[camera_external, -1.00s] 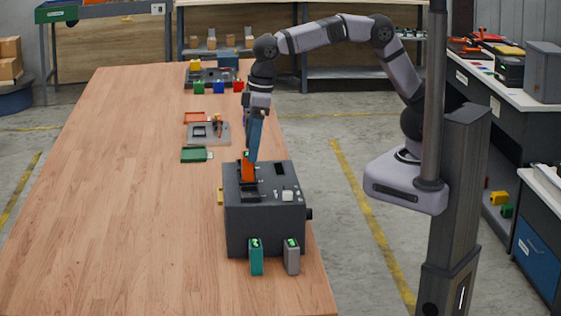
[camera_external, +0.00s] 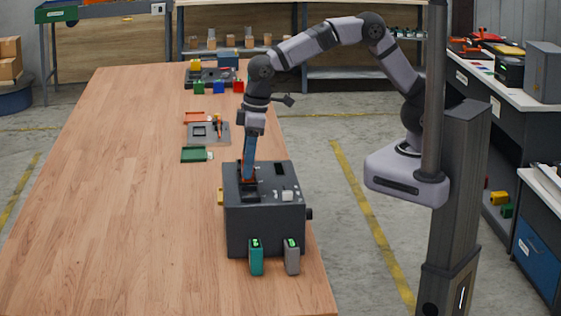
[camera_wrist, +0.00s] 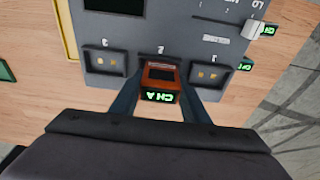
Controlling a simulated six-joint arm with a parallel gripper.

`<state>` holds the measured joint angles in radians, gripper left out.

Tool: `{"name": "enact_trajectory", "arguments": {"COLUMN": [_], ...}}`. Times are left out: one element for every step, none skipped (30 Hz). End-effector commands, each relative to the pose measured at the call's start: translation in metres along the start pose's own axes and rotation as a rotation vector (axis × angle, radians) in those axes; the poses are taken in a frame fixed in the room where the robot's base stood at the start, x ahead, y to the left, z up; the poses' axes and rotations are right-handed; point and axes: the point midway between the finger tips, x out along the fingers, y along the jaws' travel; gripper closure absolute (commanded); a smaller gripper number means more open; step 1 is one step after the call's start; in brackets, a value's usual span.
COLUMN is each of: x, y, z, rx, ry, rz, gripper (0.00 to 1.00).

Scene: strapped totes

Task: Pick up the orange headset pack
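The orange headset pack (camera_wrist: 161,76) shows in the wrist view, upright in the middle bay of a dark grey charger box (camera_external: 265,219), with green lettering on its near end. In the external view only a little orange (camera_external: 248,180) shows low behind the fingers. My gripper (camera_wrist: 160,85) is pointing down, with one finger on each side of the pack. The fingers are very close to its sides; whether they press on it I cannot tell. The bays left and right of the pack (camera_wrist: 105,61) (camera_wrist: 210,73) hold no pack.
A teal pack (camera_external: 256,257) and a grey pack (camera_external: 291,256) stand at the box's front. Beyond the box lie a green item (camera_external: 194,154), a grey tray (camera_external: 208,133) and coloured blocks (camera_external: 218,87). The left of the wooden table (camera_external: 120,200) is clear.

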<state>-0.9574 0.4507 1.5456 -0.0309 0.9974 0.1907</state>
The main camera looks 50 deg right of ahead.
Motion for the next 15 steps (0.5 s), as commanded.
{"name": "enact_trajectory", "arguments": {"x": [-0.0001,-0.0002,-0.0002,-0.0007,-0.0007,-0.0007,-0.0008,-0.0008,-0.0008,-0.0010,-0.0015,-0.0026,-0.0038,-0.0053,-0.0082], "y": [0.0001,0.0000,0.0000,0.0000,0.0000,0.0000,0.0000,0.0000,0.0000,0.0000,-0.0001,-0.0001,-0.0001,-0.0001,-0.0001], "z": [0.0000,0.0000,0.0000,-0.0004,-0.0004,-0.0004,-0.0004,-0.0004,-0.0004,-0.0005,-0.0006,-0.0009,-0.0012,-0.0014,-0.0020], "rx": [0.000,0.000,0.000,0.000,0.000,0.000,0.000,0.000,0.000,0.000,0.000,0.000,0.000,0.000,0.000], "ry": [0.000,0.000,0.000,0.001,0.001,0.001,0.001,0.001,0.001,0.001,0.002,0.002,0.002,0.002,0.002], "rz": [0.000,0.000,0.000,0.000,0.000,0.000,0.000,0.000,0.000,0.000,0.000,0.000,0.000,0.000,0.000], "gripper": [0.72,0.79,0.85,0.85,0.89,0.89,0.89,0.89,0.89,0.89,0.89,0.89,0.89,0.89,0.89]}}
